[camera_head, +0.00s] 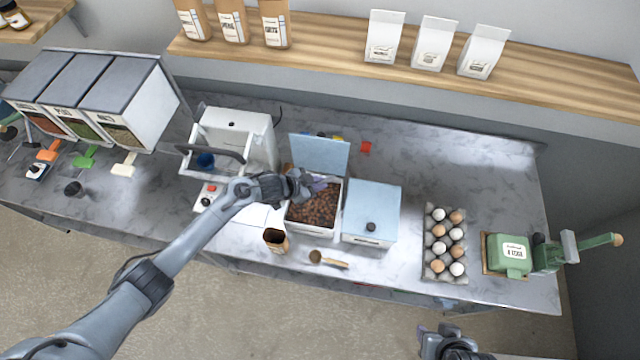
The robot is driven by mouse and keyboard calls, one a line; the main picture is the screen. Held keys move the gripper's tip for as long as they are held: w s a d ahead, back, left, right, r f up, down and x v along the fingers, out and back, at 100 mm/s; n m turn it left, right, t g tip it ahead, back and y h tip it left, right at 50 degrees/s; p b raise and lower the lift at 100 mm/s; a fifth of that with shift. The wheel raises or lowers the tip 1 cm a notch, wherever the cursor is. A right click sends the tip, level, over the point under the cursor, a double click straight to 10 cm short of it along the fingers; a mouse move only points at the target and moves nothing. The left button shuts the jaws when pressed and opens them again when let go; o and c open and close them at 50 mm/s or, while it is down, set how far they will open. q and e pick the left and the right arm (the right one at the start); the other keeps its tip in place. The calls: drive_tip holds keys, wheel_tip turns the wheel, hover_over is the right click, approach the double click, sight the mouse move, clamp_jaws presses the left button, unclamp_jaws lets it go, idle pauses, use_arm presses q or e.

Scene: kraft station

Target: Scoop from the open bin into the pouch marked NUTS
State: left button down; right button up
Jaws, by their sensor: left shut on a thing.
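The open bin (333,220) is white, its pale blue lid (318,155) raised at the back, and holds brown nut-like pieces (312,206). An open brown pouch (276,241) stands at its front left; its marking is unreadable. A tan scoop (329,260) lies on the counter in front of the bin. My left gripper (318,185) is over the rear of the bin, just before the lid. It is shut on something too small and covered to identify. My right gripper (436,338) is at the bottom edge, away from the counter; its jaws are unclear.
A closed blue-lidded bin (371,208) stands right of the open one, then an egg tray (427,270) and a green device (512,256). A white machine (250,130) and dispensers (130,100) stand left. Pouches line the shelf (340,60). The back right counter is clear.

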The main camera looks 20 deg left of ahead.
use_arm(q)
drive_tip(key=shift+s+a+f+t+h+b, duration=0.15)
drive_tip(key=shift+f+t+h+b, duration=0.25)
drive_tip(key=shift+b, duration=0.4)
drive_tip(key=shift+f+b, duration=0.65)
drive_tip(key=shift+b, duration=0.15)
drive_tip(key=f+b, duration=0.5)
drive_tip(key=f, duration=0.1)
drive_tip(key=a+f+b, duration=0.1)
drive_tip(key=f+b, duration=0.2)
drive_tip(key=shift+s+f+b, duration=0.3)
drive_tip(key=shift+s+f, duration=0.1)
drive_tip(key=r+p, duration=0.3)
drive_tip(key=w+d+r+g+y+p, duration=0.1)
drive_tip(key=r+p, duration=0.2)
drive_tip(key=p, duration=0.1)
drive_tip(key=d+r+y+p, duration=0.1)
drive_tip(key=r+p, duration=0.2)
drive_tip(key=shift+w+g+p, duration=0.3)
drive_tip(key=shift+g+p, duration=0.1)
drive_tip(key=shift+w+d+r+g+p, duration=0.1)
drive_tip(key=shift+r+g+p, duration=0.2)
drive_tip(key=shift+r+p, duration=0.75)
drive_tip(key=shift+w+d+r+g+y+p, duration=0.15)
drive_tip(key=shift+r+g+y+p, duration=0.15)
drive_tip(key=shift+r+y+p, duration=0.65)
drive_tip(key=shift+d+f, duration=0.1)
drive_tip(key=shift+f, duration=0.15)
drive_tip(key=shift+r+g, duration=0.3)
drive_tip(key=shift+r, duration=0.1)
